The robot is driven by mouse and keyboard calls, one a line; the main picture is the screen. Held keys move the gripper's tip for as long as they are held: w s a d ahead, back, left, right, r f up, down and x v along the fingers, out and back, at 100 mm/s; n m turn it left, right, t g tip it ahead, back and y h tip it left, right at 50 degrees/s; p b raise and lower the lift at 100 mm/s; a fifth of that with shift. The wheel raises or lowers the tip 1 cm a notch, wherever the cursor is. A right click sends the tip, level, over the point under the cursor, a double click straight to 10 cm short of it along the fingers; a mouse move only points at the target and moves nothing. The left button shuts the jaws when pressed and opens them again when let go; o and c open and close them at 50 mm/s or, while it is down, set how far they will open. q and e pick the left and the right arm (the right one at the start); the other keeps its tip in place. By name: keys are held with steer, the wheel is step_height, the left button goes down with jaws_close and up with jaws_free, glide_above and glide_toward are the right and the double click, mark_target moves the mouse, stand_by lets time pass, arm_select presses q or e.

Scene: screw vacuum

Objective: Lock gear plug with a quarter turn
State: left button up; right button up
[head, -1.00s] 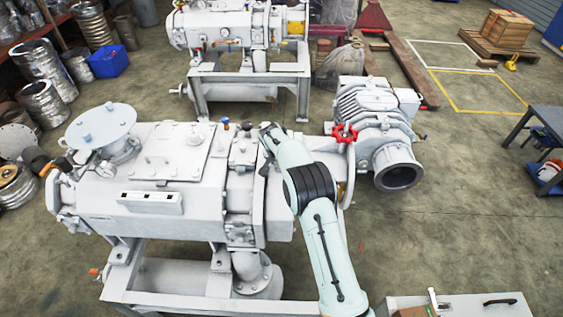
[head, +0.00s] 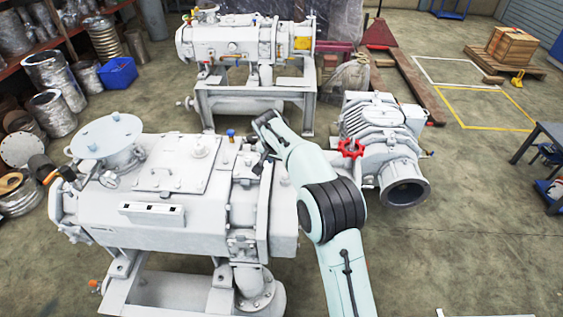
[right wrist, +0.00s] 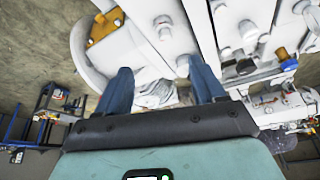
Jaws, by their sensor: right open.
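The large white vacuum screw machine (head: 85,205) stands on a frame at left and centre. A small blue-topped plug (head: 231,132) stands upright on its top; it also shows with a brass base in the right wrist view (right wrist: 282,53). I cannot tell which fitting is the gear plug. My right gripper (head: 262,150) is over the machine's end near a flange, partly hidden behind the arm. In the right wrist view the gripper (right wrist: 163,80) has its two dark blue fingers wide apart, with white machine parts beyond and nothing held. My left gripper is not in view.
A second white machine (head: 245,45) stands behind. A blue bin (head: 118,72) is at left.

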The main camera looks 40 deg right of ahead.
mark_target(285, 178)
steer(key=shift+c, duration=1.2)
steer(key=n+b, duration=0.1)
steer(key=d+n, duration=0.1)
steer(key=shift+s+f+n+t+y+b, duration=0.1)
steer(key=shift+s+n+t+y+b, duration=0.2)
steer(key=shift+y+b, duration=0.1)
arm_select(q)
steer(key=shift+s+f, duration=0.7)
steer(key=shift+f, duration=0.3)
arm_select(e)
steer(key=shift+n+t, duration=0.4)
steer(key=shift+n, duration=0.4)
steer(key=x, duration=1.2)
steer(key=shift+f, duration=0.25)
steer(key=shift+y, duration=0.3)
steer(key=shift+c, duration=0.5)
jaws_close()
